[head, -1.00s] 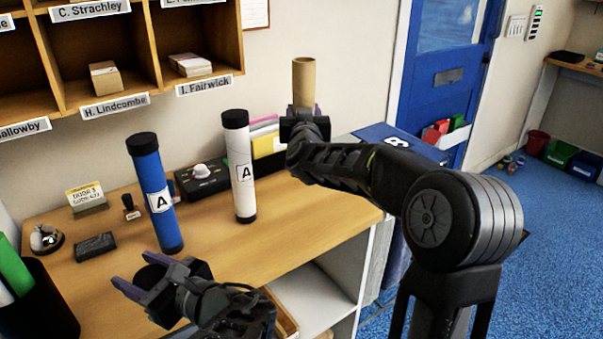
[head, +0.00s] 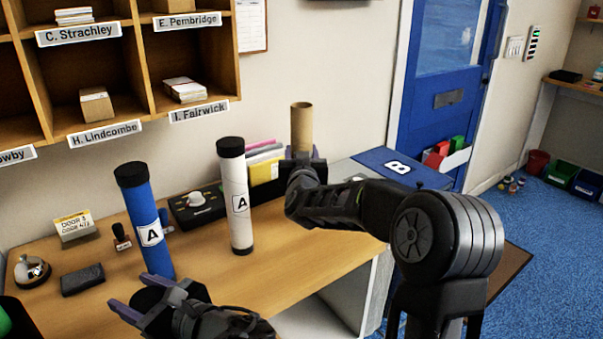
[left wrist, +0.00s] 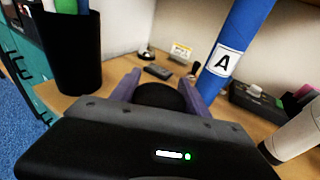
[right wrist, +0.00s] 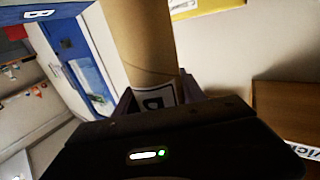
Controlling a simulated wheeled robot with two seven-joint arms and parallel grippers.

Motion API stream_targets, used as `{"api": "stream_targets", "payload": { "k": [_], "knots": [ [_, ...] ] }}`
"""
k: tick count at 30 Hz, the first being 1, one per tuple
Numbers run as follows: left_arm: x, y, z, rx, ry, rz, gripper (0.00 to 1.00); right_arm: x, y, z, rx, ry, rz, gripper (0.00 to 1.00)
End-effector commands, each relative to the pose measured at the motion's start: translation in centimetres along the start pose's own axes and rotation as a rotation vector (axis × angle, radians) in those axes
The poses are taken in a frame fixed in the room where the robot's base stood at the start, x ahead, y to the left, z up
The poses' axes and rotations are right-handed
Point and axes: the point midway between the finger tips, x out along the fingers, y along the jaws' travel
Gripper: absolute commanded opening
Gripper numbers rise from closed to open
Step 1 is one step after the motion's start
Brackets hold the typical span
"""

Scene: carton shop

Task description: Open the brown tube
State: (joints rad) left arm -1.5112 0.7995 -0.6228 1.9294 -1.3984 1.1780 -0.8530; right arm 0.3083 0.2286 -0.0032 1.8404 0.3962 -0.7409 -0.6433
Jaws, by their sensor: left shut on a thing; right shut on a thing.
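The brown tube (head: 301,128) stands upright in my right gripper (head: 302,158), which is shut on it above the right end of the desk. Its upper end shows an open rim with no cap. In the right wrist view the tube (right wrist: 138,35) rises between the fingers, with part of a white label below. My left gripper (head: 148,308) is shut on a round black cap (head: 147,299), low at the front left of the desk. The cap also shows between the fingers in the left wrist view (left wrist: 158,96), apart from the tube.
A blue tube (head: 147,215) and a white tube (head: 238,205), both marked A and black-capped, stand on the desk (head: 290,260). A blue mat marked B (head: 397,165) lies at the right. A bell (head: 32,272) and black block (head: 82,280) are at the left.

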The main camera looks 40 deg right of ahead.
Motion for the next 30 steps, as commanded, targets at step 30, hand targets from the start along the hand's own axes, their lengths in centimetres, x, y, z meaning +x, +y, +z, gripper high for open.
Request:
{"api": "stream_targets", "payload": {
  "k": [30],
  "knots": [
    [0.0, 0.0, -0.3, 0.0, 0.0, 0.0, 0.05, 0.0, 0.0, 4.3, 0.001, 0.003, 0.001, 0.0]
  ]
}}
